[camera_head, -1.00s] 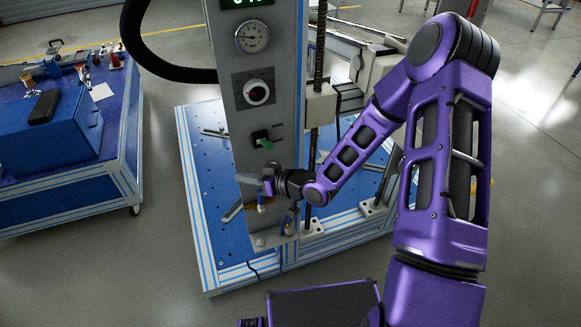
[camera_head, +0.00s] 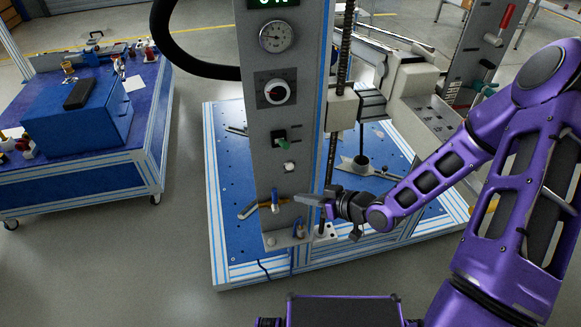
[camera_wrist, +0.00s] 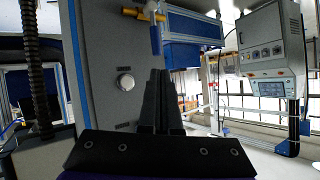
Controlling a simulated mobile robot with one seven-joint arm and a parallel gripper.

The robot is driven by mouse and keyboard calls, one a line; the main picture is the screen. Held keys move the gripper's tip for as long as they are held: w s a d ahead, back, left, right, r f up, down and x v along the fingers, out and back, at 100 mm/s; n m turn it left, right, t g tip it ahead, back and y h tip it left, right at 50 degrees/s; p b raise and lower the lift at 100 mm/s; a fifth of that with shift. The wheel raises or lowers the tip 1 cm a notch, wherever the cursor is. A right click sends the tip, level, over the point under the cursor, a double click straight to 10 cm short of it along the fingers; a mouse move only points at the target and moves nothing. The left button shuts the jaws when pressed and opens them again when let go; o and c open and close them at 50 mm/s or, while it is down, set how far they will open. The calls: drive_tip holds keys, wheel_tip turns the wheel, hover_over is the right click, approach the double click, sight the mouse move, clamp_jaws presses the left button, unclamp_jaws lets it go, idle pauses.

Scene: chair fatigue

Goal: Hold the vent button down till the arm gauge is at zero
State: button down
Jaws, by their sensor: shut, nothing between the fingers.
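A pale round button (camera_head: 289,166), which looks like the vent button, sits on the grey column's front below a green switch. It also shows in the wrist view (camera_wrist: 125,82), left of my fingers. A round white-faced gauge (camera_head: 277,36) is high on the column; its reading is too small to tell, and I see no label naming it the arm gauge. My gripper (camera_head: 299,199) is shut and empty, below and slightly right of the button, apart from it. In the wrist view its dark fingers (camera_wrist: 161,78) point towards a blue-handled valve.
A threaded rod (camera_head: 333,150) stands right of the column. A blue bench (camera_head: 75,190) is at left.

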sight(290, 167)
drive_tip(key=w+a, duration=0.2)
drive_tip(key=w, duration=0.6)
drive_tip(key=shift+a, duration=0.2)
idle(1.8)
drive_tip(key=shift+w+a, duration=0.1)
drive_tip(key=shift+w, duration=0.3)
drive_tip(key=shift+w+a+p, duration=0.1)
drive_tip(key=shift+w+p, duration=0.25)
drive_tip(key=shift+w, duration=0.05)
idle(4.4)
